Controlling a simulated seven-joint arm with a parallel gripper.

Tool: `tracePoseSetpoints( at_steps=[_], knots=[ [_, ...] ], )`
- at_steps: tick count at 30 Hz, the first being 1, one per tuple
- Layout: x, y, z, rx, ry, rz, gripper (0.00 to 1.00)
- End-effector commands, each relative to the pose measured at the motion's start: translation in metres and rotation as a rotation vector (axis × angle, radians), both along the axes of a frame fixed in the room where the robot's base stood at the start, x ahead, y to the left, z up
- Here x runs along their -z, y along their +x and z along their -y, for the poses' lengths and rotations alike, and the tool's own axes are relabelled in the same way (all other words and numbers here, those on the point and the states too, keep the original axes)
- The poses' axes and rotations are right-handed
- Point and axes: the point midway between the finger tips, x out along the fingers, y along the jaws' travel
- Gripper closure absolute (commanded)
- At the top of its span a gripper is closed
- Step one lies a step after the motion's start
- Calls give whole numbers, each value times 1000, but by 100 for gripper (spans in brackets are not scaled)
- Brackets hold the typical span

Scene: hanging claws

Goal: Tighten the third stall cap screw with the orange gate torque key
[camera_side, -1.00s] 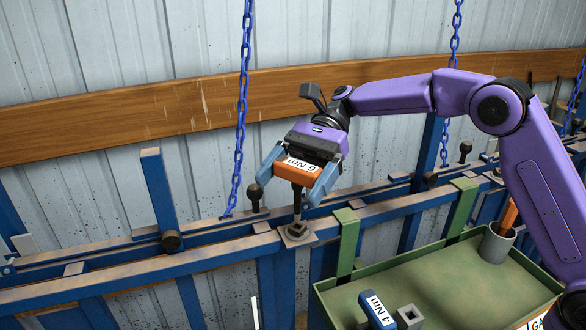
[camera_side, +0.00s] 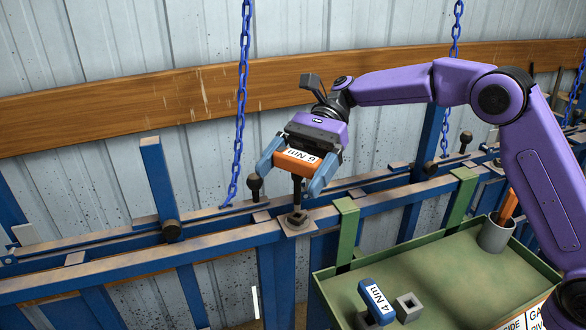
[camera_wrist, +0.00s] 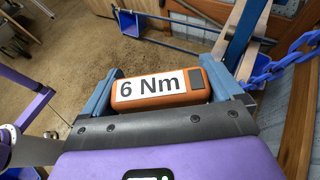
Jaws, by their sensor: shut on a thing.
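My gripper (camera_side: 290,178) is shut on the orange torque key (camera_side: 298,161), marked 6 Nm. The key is held with its dark shaft pointing down. The shaft's lower end meets a dark screw head (camera_side: 297,217) on a small square plate on the blue rail. I cannot tell whether it is fully seated. In the wrist view the key's orange handle (camera_wrist: 160,88) lies between my two blue-grey fingers, label up. A blue key (camera_side: 378,300) marked 4 Nm stands in the green tray.
The green tray (camera_side: 455,288) lies at front right, hung on the rail by green brackets. It holds a grey cup (camera_side: 496,235) with an orange-handled tool and a square grey socket (camera_side: 408,307). A blue chain (camera_side: 241,110) hangs just left of my gripper.

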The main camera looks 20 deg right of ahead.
Motion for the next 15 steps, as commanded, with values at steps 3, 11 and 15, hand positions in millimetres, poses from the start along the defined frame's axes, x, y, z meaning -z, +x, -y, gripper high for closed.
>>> tracePoseSetpoints(
  at_steps=[3,11,15],
  knots=[
    [0,0,0,1,1,0,80],
    [2,0,0,0,0,-1,80],
    [6,0,0,0,0,-1,80]
  ],
)
